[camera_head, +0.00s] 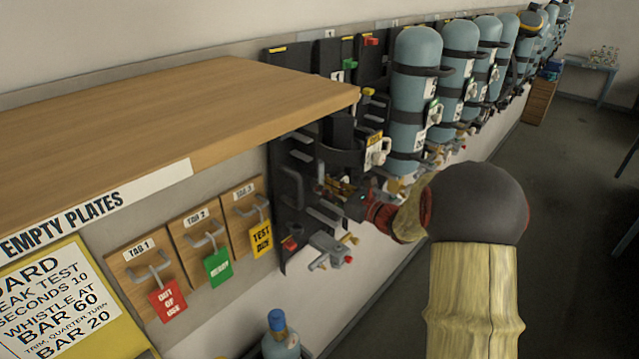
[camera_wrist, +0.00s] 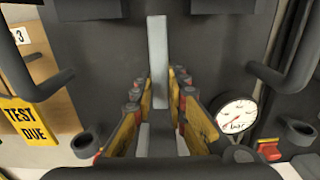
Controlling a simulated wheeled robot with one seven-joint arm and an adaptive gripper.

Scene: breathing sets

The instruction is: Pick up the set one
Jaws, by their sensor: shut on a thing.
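The nearest breathing set, which I take as set one, is a black backplate (camera_head: 290,205) with grey handles and no cylinder showing on it. It hangs upright by the wall, beside the tag boards. My gripper (camera_head: 345,192) reaches in to the middle of this plate from the right. In the wrist view my gripper (camera_wrist: 159,95) has its yellow fingers on both sides of a narrow grey part of the set and is shut on it. The plate (camera_wrist: 100,50) fills the background there, with a round pressure gauge (camera_wrist: 237,115) to the right. My arm and gripper hide part of the set.
A wooden shelf (camera_head: 180,100) juts out above left. Tag boards with red, green and yellow tags (camera_head: 261,240) hang left of the set. Blue-grey cylinders (camera_head: 415,95) stand in a row to the right. A blue-topped cylinder (camera_head: 278,340) stands below. Open floor (camera_head: 560,160) lies right.

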